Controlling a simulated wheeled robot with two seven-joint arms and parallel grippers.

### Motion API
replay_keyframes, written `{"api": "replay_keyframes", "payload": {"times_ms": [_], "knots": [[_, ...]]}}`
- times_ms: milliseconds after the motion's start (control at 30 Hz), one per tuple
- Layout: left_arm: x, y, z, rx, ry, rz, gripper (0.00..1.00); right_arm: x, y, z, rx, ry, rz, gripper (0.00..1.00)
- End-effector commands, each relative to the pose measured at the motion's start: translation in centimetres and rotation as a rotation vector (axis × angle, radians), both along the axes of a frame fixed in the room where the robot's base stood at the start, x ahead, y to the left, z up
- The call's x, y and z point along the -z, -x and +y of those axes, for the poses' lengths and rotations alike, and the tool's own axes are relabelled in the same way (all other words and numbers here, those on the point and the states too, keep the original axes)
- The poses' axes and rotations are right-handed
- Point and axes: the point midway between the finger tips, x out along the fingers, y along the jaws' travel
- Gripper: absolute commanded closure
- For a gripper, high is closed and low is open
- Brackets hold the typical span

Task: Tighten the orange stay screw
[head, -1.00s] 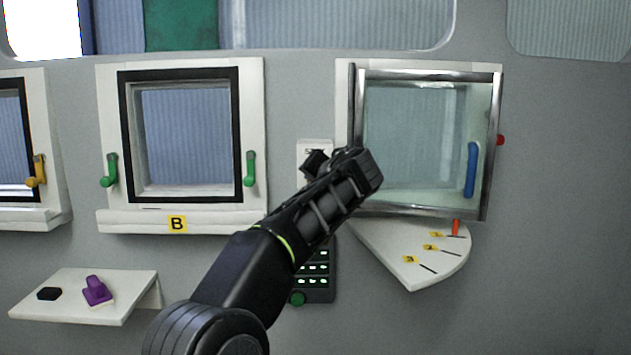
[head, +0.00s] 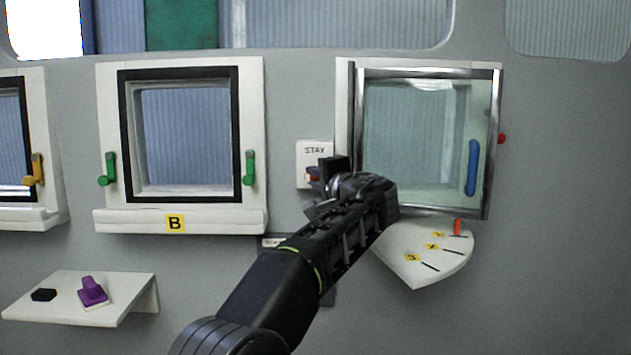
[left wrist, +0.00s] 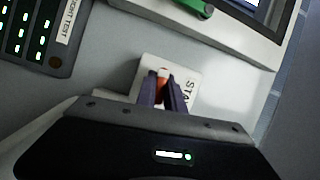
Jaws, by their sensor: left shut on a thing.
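The white STAY plate (head: 314,150) is on the wall left of the hinged glass window (head: 420,140). In the left wrist view the orange stay screw (left wrist: 162,84) stands out from the plate (left wrist: 150,63), between the two dark fingers of my left gripper (left wrist: 163,92). The fingers are shut on it. My right gripper is in neither view.
The glass window has a blue handle (head: 472,168) and stands over a white numbered quadrant (head: 425,265) with an orange pointer (head: 457,227). Window B (head: 180,222) has green latches. A shelf (head: 120,290) at lower left holds a purple piece (head: 92,292) and a black piece (head: 43,295).

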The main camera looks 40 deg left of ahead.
Motion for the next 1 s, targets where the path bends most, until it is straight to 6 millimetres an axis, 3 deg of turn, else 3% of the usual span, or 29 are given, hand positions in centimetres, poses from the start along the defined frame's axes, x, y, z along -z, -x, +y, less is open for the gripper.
{"api": "replay_keyframes", "payload": {"times_ms": [467, 500, 733, 1000], "knots": [[0.15, 0.00, 0.04, -0.002, -0.014, 0.014, 1.00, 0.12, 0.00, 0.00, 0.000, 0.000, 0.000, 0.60], [0.14, 0.01, 0.05, -0.002, -0.014, 0.014, 0.85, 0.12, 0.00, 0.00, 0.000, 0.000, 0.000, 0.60], [0.06, 0.01, 0.03, -0.001, -0.014, 0.013, 0.66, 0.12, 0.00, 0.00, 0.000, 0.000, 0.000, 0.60], [0.02, 0.04, -0.05, 0.000, -0.015, 0.011, 0.65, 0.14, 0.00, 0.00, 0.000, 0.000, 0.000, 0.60]]}}
